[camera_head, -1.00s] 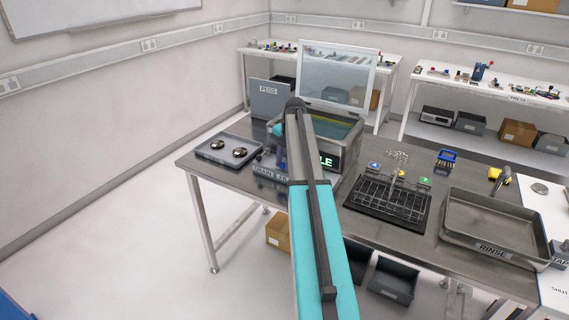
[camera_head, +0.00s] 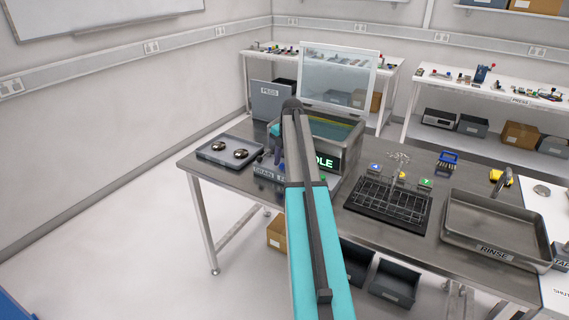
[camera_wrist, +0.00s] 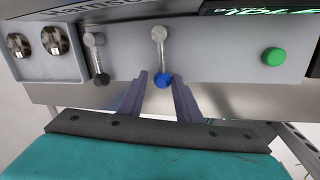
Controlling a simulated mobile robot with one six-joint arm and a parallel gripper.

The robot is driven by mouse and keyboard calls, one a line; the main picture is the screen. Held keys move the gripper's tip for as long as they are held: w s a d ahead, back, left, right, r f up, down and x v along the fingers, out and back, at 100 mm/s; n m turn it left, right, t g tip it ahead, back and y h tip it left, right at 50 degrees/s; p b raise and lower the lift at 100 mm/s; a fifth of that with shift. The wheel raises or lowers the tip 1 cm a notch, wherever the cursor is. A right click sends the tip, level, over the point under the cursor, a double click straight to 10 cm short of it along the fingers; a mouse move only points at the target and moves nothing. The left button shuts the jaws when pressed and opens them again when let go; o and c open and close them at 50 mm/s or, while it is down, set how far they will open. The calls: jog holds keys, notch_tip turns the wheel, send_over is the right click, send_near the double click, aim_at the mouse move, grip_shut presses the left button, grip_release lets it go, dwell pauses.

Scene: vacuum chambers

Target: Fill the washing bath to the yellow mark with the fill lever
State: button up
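The washing bath (camera_head: 342,155) stands on the steel bench with its clear lid up, and its display reads IDLE. Yellow-green colour shows inside it, but I cannot make out the water level against the mark. In the wrist view, two levers hang on its front panel: one with a black knob (camera_wrist: 101,80) and one with a blue knob (camera_wrist: 162,81). Labels DRAIN and a partly hidden one show in the head view. My gripper (camera_wrist: 160,82) is open, its fingers on either side of the blue knob; contact is unclear. My arm hides it in the head view.
A green button (camera_wrist: 273,57) is right of the levers. A tray with two round metal parts (camera_head: 228,150) lies left of the bath. A wire basket (camera_head: 390,205) and the rinse tray (camera_head: 497,248) are to the right.

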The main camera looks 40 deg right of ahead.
jog(key=shift+o, duration=1.3)
jog(key=shift+w+a, duration=0.1)
notch_tip(320, 180, up, 14)
jog(key=s+b, duration=0.3)
jog(key=shift+d+f+b, duration=0.25)
jog(key=shift+b, duration=0.05)
